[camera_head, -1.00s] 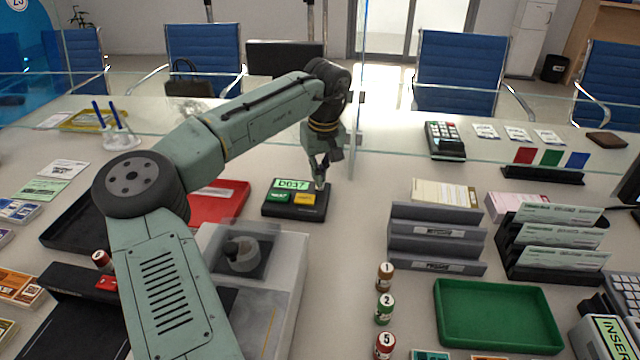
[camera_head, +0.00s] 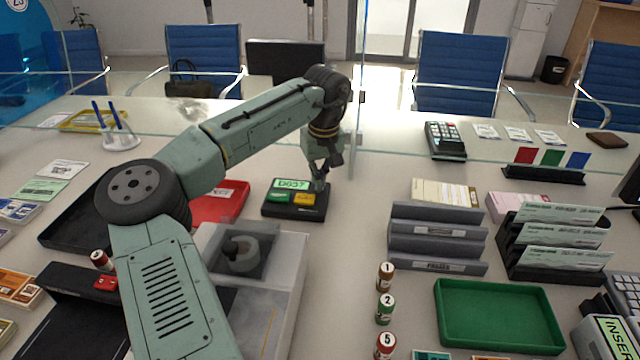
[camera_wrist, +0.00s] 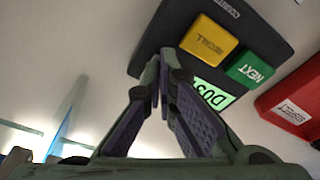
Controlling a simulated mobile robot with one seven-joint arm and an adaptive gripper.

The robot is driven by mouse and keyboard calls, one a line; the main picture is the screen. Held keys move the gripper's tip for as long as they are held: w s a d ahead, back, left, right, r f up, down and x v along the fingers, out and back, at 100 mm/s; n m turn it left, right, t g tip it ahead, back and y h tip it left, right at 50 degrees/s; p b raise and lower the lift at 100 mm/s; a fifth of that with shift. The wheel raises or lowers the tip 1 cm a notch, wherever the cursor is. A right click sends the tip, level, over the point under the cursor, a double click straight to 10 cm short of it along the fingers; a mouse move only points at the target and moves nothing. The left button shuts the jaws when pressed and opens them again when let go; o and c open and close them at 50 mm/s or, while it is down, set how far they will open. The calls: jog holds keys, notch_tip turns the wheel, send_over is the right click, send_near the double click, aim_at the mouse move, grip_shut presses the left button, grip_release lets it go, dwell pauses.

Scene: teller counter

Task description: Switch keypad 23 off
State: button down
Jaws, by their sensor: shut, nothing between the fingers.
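The keypad is a black box (camera_head: 282,212) on the counter, with a lit green display, a green NEXT button (camera_head: 278,197) and a yellow RECALL button (camera_head: 304,199). A small label on its front edge (camera_wrist: 222,8) is too small to read surely. My gripper (camera_head: 318,189) is shut and empty, pointing down at the keypad's back right corner. In the wrist view its fingertips (camera_wrist: 161,60) overlap the keypad's dark edge beside the display (camera_wrist: 212,94). They hide that part of the keypad, and I cannot tell whether they touch it. No separate power switch is clearly visible.
A red tray (camera_head: 222,204) lies just left of the keypad, and a grey box (camera_head: 290,262) stands in front. A glass screen edge (camera_head: 360,120) rises right of my gripper. Grey sorters (camera_head: 437,240) stand further right, with bare counter between.

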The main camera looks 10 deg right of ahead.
jog(key=shift+f, duration=0.1)
notch_tip(320, 180, up, 7)
jog(key=p, duration=0.6)
dwell(0.6)
